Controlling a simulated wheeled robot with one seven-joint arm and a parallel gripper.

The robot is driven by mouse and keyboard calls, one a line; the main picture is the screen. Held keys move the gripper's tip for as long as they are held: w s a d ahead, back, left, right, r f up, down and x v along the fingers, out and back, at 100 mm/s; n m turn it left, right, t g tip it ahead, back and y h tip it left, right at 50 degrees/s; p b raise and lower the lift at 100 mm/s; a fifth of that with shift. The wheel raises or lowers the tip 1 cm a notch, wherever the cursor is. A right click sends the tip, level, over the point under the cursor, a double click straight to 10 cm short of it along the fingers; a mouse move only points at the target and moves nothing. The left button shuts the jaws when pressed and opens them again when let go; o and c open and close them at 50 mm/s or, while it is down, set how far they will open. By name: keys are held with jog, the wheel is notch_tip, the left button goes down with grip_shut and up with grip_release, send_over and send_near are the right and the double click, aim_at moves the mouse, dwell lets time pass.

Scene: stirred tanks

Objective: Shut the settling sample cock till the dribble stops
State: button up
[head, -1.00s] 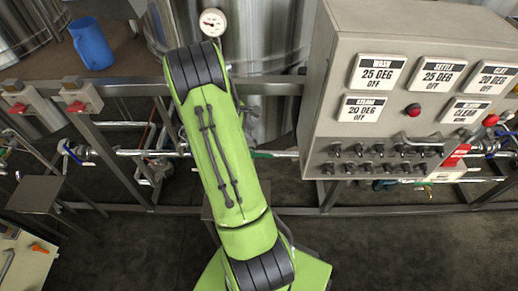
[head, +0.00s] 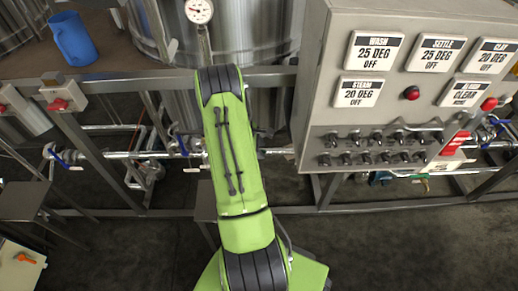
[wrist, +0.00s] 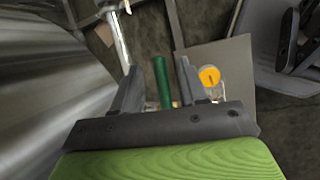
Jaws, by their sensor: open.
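In the wrist view my gripper (wrist: 159,66) is open, a dark finger on each side. A green, rod-like handle (wrist: 163,84) stands between the fingers with space on both sides. It may be the sample cock's handle; the cock's body is hidden behind the gripper's palm. A clear vessel with a round orange-yellow top or content (wrist: 209,76) is just right of the right finger. I cannot make out a dribble. In the head view my green arm hides the gripper and the cock.
A grey plate (wrist: 232,58) lies beyond the vessel. A shiny pipe (wrist: 119,40) runs up left of the fingers, beside a large steel tank wall (wrist: 45,80). In the head view a control panel (head: 315,110) stands right of my arm, and a blue jug (head: 73,40) at upper left.

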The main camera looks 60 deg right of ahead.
grip_shut()
jog(key=shift+w+d+n, duration=0.15)
jog(key=shift+d+n, duration=0.15)
jog(key=shift+n, duration=0.3)
grip_release()
jog(key=shift+r, duration=0.1)
jog(key=p+v, duration=0.4)
jog(key=v, duration=1.1)
jog(key=shift+s+a+r, duration=0.2)
jog(key=shift+a+r, duration=0.05)
jog(key=shift+a, duration=0.15)
